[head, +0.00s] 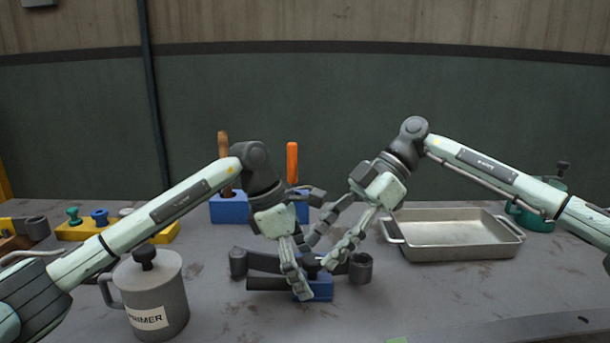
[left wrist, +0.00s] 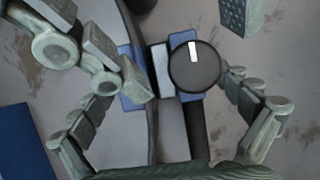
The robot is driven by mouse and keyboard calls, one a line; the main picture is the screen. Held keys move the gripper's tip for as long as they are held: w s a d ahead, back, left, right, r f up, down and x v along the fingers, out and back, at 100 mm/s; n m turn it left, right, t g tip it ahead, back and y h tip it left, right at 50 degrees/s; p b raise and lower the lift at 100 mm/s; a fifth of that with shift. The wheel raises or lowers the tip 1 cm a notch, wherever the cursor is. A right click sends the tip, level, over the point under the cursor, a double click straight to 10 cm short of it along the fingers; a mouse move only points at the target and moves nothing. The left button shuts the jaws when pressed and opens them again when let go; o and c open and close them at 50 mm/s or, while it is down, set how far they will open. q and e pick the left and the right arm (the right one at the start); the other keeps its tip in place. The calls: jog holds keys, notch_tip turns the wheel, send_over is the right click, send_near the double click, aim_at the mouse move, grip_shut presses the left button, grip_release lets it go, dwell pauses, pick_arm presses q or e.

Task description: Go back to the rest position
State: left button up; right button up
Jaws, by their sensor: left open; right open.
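A blue block (head: 320,290) with dark bars (head: 262,283) and cylindrical ends (head: 361,268) sits on the table in front, partly hidden by my grippers. My left gripper (head: 301,290) is open just over it. In the left wrist view, a dark round knob (left wrist: 195,68) with a white mark stands over the blue block (left wrist: 133,92), between my left gripper's spread fingers, with no visible contact. My right gripper (head: 318,252) is open beside the left one, its fingers pointing down-left towards the block; one of its fingers shows in the left wrist view (left wrist: 115,70). Both grippers appear empty.
A grey PRIMER can (head: 160,295) stands front left. A metal tray (head: 455,258) is at right, a green can (head: 535,213) behind it. A yellow rack (head: 165,234) and a blue rack (head: 229,208) with upright handles stand behind.

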jog(key=w+d+r+m+t, duration=0.1)
jog(key=d+r, duration=0.5)
jog(key=r, duration=0.1)
jog(key=shift+w+d, duration=0.3)
jog(key=shift+d, duration=0.1)
